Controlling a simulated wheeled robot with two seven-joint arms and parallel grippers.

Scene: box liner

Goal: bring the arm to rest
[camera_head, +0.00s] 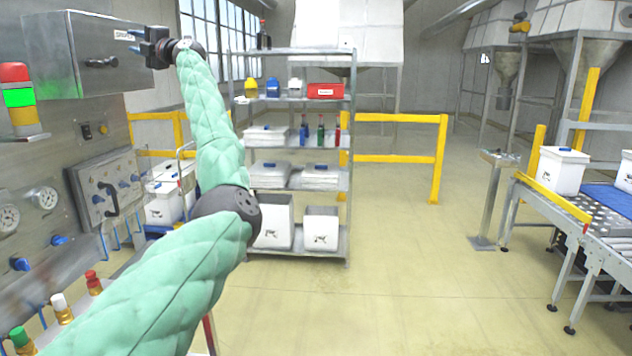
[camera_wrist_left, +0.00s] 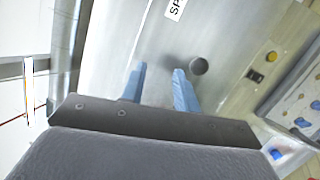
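My left arm, in a green quilted sleeve, reaches up and away in the head view. My left gripper (camera_head: 138,42) is at its far end, in front of the steel cabinet (camera_head: 75,50) at the upper left. In the left wrist view the two blue fingers (camera_wrist_left: 160,84) stand apart with nothing between them. I cannot tell whether the fingertips touch the steel. My right gripper is in neither view.
A control panel (camera_head: 105,188) with gauges and a signal light (camera_head: 18,98) stand close on the left. A conveyor (camera_head: 600,228) is at right. The floor in the middle is clear.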

